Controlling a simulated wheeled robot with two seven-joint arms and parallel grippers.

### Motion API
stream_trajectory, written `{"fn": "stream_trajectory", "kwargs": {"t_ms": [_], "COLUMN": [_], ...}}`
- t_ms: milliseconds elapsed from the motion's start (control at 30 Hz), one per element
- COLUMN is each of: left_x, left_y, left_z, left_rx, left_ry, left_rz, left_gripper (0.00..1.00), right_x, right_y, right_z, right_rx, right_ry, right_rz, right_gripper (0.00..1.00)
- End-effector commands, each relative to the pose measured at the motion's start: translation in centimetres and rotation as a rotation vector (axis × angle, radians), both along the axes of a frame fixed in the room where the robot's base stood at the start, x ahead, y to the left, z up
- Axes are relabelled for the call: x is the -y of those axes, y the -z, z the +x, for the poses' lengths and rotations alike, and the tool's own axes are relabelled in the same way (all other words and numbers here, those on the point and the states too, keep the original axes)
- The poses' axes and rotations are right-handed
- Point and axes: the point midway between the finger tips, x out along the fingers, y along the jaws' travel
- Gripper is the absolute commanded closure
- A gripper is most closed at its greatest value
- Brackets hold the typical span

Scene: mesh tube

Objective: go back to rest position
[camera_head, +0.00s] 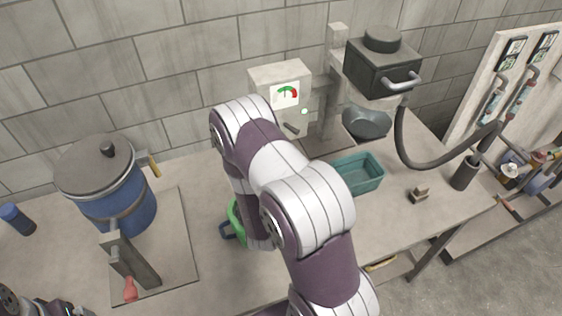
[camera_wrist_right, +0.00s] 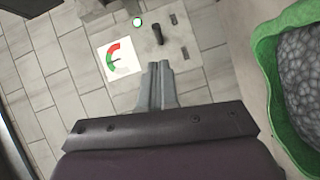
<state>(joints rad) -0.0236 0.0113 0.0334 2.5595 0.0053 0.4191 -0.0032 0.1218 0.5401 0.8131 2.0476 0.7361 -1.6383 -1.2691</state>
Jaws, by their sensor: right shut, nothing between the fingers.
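My right arm (camera_head: 300,205) rises through the middle of the head view, and its gripper is hidden there behind the arm links. In the right wrist view my right gripper (camera_wrist_right: 160,66) has its two grey fingers together, with nothing between them. The fingers point toward a pale machine with a red and green gauge (camera_wrist_right: 119,60), a lit green button and a dark lever (camera_wrist_right: 157,35). The fingers look apart from these. A small part of my left arm (camera_head: 22,302) shows at the bottom left corner of the head view; whether its gripper jaws are open is not clear.
A green-rimmed container (camera_wrist_right: 262,75) with grey mesh-like contents lies close right of my right gripper. A blue pot (camera_head: 125,215) stands at left.

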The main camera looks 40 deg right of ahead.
Motion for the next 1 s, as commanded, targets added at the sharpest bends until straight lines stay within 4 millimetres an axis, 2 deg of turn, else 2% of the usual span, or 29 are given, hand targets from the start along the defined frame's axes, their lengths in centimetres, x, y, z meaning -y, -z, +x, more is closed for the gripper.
{"fn": "stream_trajectory", "kwargs": {"t_ms": [167,633,700,767,867,900,967,1000], "left_x": [0.0,0.0,0.0,0.0,0.0,0.0,0.0,0.0], "left_y": [0.2,0.2,0.3,0.7,1.8,2.4,3.1,3.6], "left_z": [0.0,0.0,0.0,0.0,0.0,0.0,0.0,0.0], "left_rx": [0.000,0.000,0.000,0.000,0.000,0.000,0.000,0.000], "left_ry": [0.000,0.000,0.000,0.000,0.000,0.000,0.000,0.000], "left_rz": [0.000,0.000,0.000,0.000,0.000,0.000,0.000,0.000], "left_gripper": [0.12,0.12,0.12,0.12,0.12,0.12,0.12,0.12], "right_x": [-0.4,-0.4,-0.6,-1.2,-4.5,-6.6,-10.4,-12.7], "right_y": [-0.1,-0.1,0.1,0.7,2.3,2.8,3.0,2.9], "right_z": [-0.5,-0.5,-0.2,0.7,3.3,4.0,4.0,3.1], "right_rx": [0.000,0.000,0.007,0.024,0.050,0.039,-0.018,-0.079], "right_ry": [-0.001,-0.001,-0.005,-0.018,-0.057,-0.069,-0.066,-0.046], "right_rz": [0.000,0.000,0.034,0.137,0.488,0.663,0.910,1.050], "right_gripper": [1.00,1.00,1.00,1.00,1.00,1.00,1.00,1.00]}}
